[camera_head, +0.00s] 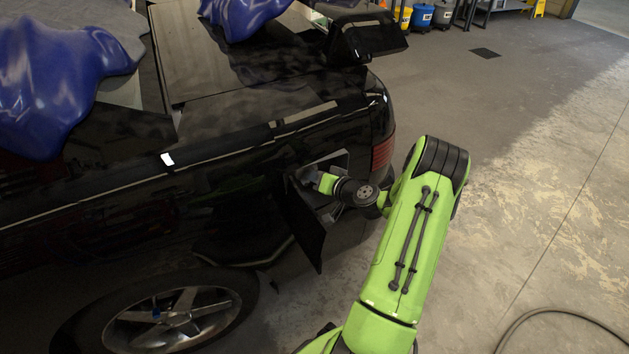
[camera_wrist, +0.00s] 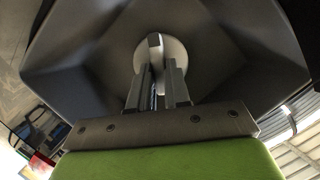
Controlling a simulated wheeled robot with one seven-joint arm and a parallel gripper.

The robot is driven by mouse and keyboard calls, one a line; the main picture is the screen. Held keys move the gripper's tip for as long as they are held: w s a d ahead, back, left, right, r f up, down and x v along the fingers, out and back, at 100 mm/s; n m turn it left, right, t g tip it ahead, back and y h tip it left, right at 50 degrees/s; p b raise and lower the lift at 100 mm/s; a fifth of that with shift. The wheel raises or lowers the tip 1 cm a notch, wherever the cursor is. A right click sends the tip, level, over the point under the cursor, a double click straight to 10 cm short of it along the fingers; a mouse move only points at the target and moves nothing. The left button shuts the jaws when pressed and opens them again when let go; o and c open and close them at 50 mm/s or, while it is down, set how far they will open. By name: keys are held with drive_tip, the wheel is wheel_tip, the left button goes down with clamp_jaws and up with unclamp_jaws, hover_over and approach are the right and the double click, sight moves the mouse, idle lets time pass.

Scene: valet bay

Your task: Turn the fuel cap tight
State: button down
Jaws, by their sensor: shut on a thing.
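The fuel cap (camera_wrist: 184,58) is a pale round disc in the middle of the dark angular filler recess (camera_wrist: 100,50) in the wrist view. My gripper (camera_wrist: 155,75) reaches into the recess and is shut on the cap's raised grip. Its fingers hide the lower part of the cap, so how far the cap is turned cannot be told. In the head view the open fuel door (camera_head: 303,232) hangs from the side of the black car (camera_head: 235,205), and my wrist covers most of the recess and the cap.
The rear wheel (camera_head: 175,318) is below left of the recess. A hose (camera_head: 560,312) lies on the floor at the lower right. Bins (camera_head: 421,16) stand at the back.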

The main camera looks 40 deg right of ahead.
drive_tip(key=m, duration=0.1)
drive_tip(key=m+t+y+b, duration=0.1)
drive_tip(key=m+y+b, duration=0.1)
drive_tip(key=m, duration=0.1)
drive_tip(key=shift+s+d+f+t, duration=0.15)
drive_tip(key=shift+d+f+t, duration=0.15)
drive_tip(key=shift+f, duration=0.1)
drive_tip(key=m, duration=0.1)
drive_tip(key=m+t, duration=0.1)
drive_tip(key=m, duration=0.1)
drive_tip(key=m+t, duration=0.1)
drive_tip(key=shift+f+m+y, duration=0.3)
drive_tip(key=shift+m, duration=0.1)
drive_tip(key=c, duration=1.1)
unclamp_jaws()
drive_tip(key=s+p, duration=0.1)
drive_tip(key=s, duration=0.4)
drive_tip(key=s+d+p, duration=0.1)
drive_tip(key=s, duration=0.4)
drive_tip(key=s+p, duration=0.1)
drive_tip(key=s, duration=0.4)
drive_tip(key=shift+s+d, duration=0.35)
